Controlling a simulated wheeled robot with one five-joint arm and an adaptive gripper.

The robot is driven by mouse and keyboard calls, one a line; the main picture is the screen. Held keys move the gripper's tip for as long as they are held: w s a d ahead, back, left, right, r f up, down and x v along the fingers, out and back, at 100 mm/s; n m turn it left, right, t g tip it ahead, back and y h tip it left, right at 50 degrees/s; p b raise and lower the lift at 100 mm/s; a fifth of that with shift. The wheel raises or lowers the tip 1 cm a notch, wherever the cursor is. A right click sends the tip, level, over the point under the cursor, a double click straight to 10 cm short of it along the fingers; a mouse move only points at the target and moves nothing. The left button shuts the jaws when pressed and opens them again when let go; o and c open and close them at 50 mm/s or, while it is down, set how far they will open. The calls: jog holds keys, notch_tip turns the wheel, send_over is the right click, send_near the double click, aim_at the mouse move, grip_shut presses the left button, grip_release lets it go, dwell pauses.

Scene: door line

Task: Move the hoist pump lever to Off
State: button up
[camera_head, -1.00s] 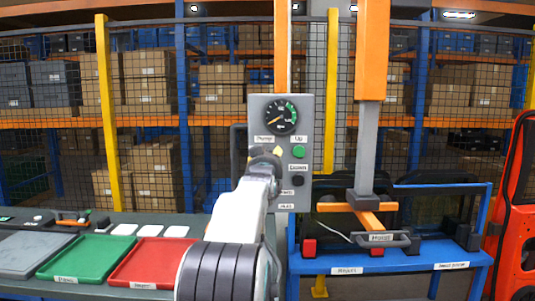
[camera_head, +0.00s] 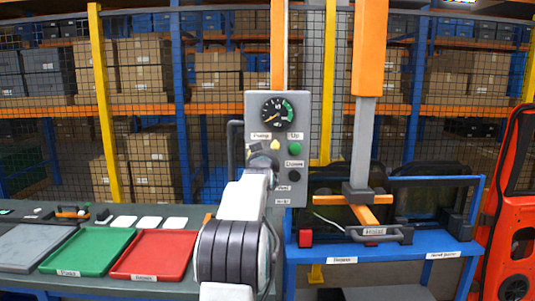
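The hoist control panel (camera_head: 296,110) is a grey upright box with a round gauge (camera_head: 278,111) at its top. A "Pump" label (camera_head: 262,135) sits under the gauge on the left, with a yellow part (camera_head: 275,144) showing just below it. A green "Up" button (camera_head: 295,149) and a black "Down" button (camera_head: 294,175) are on the right side. My gripper (camera_head: 262,158) is in front of the panel's left side, below the Pump label. It covers most of the lever area, so the lever's position and any contact are hidden. Its fingers cannot be made out.
A red tray (camera_head: 153,255) and a green tray (camera_head: 88,250) lie on the bench at left. The hoist's grey column (camera_head: 362,140) stands right of the panel, above a blue stand (camera_head: 420,243). An orange-red door (camera_head: 510,215) is at far right.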

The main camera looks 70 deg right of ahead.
jog(key=shift+o, duration=0.3)
grip_shut()
jog(key=shift+f, duration=0.2)
